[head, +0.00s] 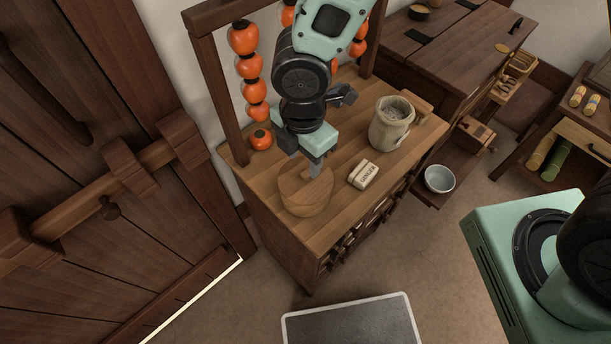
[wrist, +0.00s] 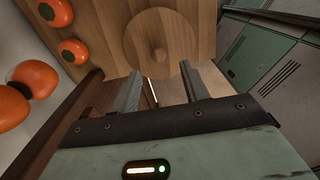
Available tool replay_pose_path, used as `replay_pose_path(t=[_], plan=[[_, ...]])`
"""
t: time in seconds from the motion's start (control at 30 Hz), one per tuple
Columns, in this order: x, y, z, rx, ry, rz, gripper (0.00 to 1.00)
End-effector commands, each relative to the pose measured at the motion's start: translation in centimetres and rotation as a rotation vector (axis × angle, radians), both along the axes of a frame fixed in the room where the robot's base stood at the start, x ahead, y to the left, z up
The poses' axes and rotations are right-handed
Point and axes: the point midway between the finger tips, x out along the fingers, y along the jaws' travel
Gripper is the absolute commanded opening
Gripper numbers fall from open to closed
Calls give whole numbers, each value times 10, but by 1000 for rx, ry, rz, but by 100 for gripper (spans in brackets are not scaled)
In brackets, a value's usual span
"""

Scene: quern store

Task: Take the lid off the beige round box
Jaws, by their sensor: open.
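The beige round box (head: 305,201) is a low wooden round with its lid (wrist: 180,33) on. It stands near the left front corner of the wooden counter (head: 264,180). I cannot tell whether a finger touches the lid.
A small cream block with dark lettering (head: 363,174) lies right of the box. Orange persimmons (head: 245,66) hang in strings at the back, with one (head: 260,139) low by the left post. The counter's front edge is close to the box.

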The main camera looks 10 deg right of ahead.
Motion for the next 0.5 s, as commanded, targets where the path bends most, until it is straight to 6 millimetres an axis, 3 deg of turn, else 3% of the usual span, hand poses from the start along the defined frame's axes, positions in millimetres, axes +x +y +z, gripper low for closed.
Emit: replay_pose_path(t=[0.17, 0.5], plan=[[0, -1, -10, -2, 1, 0, 45], [3, -5, -52, -1, 0, 1, 45]])
